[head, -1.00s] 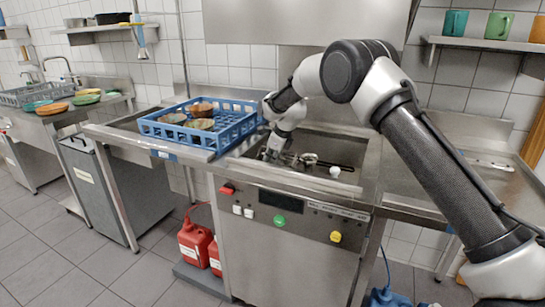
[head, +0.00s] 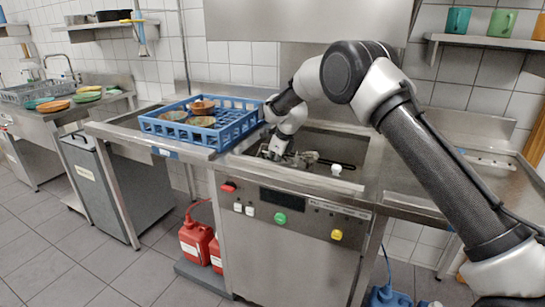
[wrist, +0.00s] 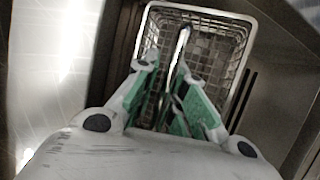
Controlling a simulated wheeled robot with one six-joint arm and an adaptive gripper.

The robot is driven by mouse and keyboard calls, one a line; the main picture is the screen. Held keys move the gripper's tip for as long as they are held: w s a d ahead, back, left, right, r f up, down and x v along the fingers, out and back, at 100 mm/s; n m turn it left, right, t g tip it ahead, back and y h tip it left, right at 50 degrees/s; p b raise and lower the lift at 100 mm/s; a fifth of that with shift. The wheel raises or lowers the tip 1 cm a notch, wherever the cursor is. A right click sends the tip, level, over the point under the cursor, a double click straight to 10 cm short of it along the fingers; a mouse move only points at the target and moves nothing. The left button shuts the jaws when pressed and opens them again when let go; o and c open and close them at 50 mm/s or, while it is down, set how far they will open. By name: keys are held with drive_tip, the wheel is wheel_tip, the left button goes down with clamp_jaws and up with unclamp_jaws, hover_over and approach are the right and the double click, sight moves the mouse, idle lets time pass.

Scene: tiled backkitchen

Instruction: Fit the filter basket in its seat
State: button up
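The filter basket (wrist: 236,36) is a rectangular wire-mesh basket with a pale rim, seen from above in the wrist view. A thin upright handle (wrist: 184,40) runs along its middle. My gripper (wrist: 168,72), with green pads, is nearly closed, with the handle between its fingers. In the head view my gripper (head: 279,153) reaches down into the open tank of the steel machine, and the basket is mostly hidden behind it and small. The seat cannot be clearly made out; whether the basket sits level in it cannot be told.
A blue crate (head: 226,141) with bowls stands left of the tank (head: 362,160). A small white knob-like piece (head: 336,169) is at the tank's front right. Dark slots (wrist: 243,92) show beside the basket. A wall shelf (head: 480,41) with mugs is at upper right.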

drive_tip(key=o, duration=0.3)
drive_tip(key=shift+w+f, duration=0.1)
drive_tip(key=shift+f, duration=0.1)
drive_tip(key=shift+o, duration=0.2)
drive_tip(key=shift+r, duration=0.25)
drive_tip(key=shift+r, duration=0.3)
drive_tip(key=v, duration=1.1)
drive_tip(key=shift+d, duration=0.15)
drive_tip(key=shift+r, duration=0.15)
